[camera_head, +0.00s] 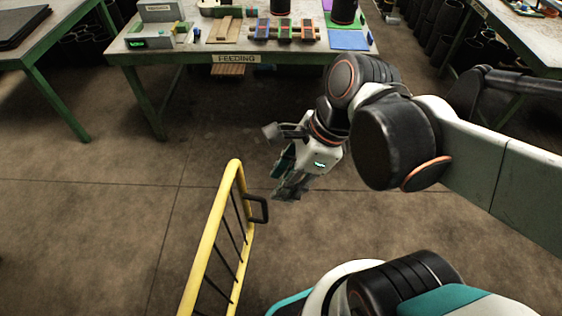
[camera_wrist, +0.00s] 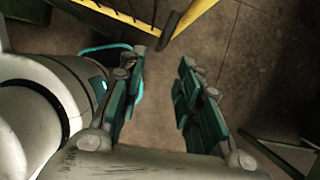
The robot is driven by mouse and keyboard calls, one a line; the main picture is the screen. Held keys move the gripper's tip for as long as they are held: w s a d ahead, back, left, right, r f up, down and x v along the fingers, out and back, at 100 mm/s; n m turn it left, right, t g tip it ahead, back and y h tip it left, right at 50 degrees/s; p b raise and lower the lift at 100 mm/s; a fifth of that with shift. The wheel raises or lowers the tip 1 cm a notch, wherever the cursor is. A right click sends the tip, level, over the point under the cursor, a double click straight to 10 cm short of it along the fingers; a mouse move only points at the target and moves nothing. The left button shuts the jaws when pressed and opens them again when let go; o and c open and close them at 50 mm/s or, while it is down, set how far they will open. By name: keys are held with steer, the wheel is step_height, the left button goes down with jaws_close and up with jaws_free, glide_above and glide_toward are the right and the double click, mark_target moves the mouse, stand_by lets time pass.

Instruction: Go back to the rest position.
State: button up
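My gripper (camera_head: 282,180) hangs over bare floor in the head view, in front of the feeding table (camera_head: 237,59). In the wrist view my gripper (camera_wrist: 160,85) shows its two fingers apart, with only floor between them. It is open and holds nothing. My arm reaches in from the right side of the head view and bends down at the wrist.
A yellow rail (camera_head: 212,240) with a dark handle stands just left of my gripper; it shows at the top of the wrist view (camera_wrist: 185,22). The table holds a scale (camera_head: 158,32), a black cylinder (camera_head: 344,10) and coloured mats. Floor left of the rail is clear.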

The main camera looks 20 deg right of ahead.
stand_by(0.4)
steer(key=w+d+r+n+t+h+b, duration=0.1)
steer(key=w+d+n+t+h, duration=0.1)
steer(key=n, duration=0.9)
steer(key=w+d+r+n+t+h+b, duration=0.1)
steer(key=w+d+n+t+h, duration=0.1)
steer(key=n, duration=0.9)
steer(key=shift+w+d+r+t+b, duration=0.2)
steer(key=shift+w+d+t+b, duration=0.2)
steer(key=shift+w+d+t, duration=0.65)
